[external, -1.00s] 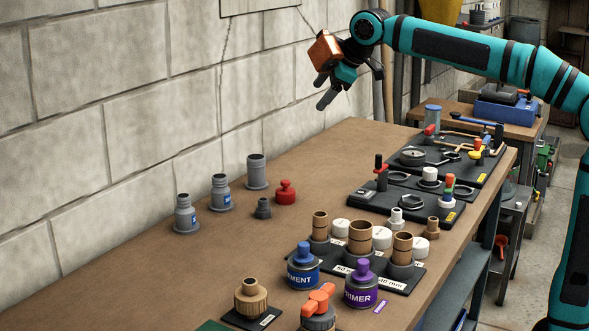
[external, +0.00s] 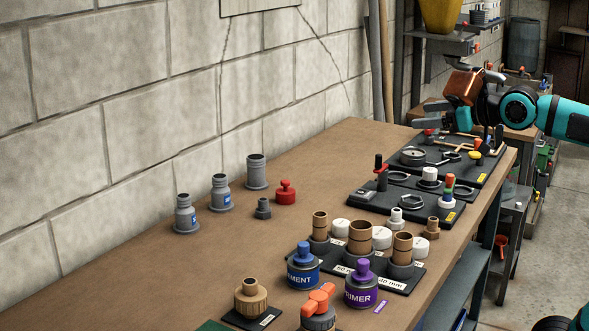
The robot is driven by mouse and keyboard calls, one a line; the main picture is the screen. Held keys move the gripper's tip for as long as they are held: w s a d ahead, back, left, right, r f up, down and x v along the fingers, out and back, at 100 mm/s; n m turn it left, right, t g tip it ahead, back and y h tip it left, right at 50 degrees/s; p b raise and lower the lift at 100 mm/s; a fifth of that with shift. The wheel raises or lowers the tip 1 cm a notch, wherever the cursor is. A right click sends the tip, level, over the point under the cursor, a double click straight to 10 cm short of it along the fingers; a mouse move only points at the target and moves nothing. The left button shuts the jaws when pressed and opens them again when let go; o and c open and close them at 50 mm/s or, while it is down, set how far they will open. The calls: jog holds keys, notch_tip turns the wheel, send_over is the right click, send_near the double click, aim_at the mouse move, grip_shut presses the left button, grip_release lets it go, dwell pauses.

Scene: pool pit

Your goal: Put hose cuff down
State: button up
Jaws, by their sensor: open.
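My gripper (external: 425,115) is at the right in the external view, above the far end of the bench. Its fingers point left and are apart, with nothing between them. A plain grey flanged sleeve (external: 256,172) stands upright on the bare bench near the wall. Two grey flanged pieces with blue labels, one in the middle (external: 220,192) and one nearer (external: 185,213), stand in a row with it. A small dark grey fitting (external: 263,209) stands close by. I cannot tell for sure which of these is the hose cuff. My gripper is well away from all of them.
A red knobbed piece (external: 286,193) stands beside the small fitting. Black tool boards (external: 360,197) fill the far right of the bench. A blue can (external: 303,270), a purple can (external: 361,290) and brown sleeves (external: 360,240) stand at the front. The bench (external: 130,270) is bare at left.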

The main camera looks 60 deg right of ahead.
jog(key=s+f+m+t, duration=0.2)
jog(key=s+f, duration=0.2)
jog(key=s, duration=0.4)
jog(key=shift+s+a, duration=0.15)
jog(key=shift+s, duration=0.05)
dwell(0.8)
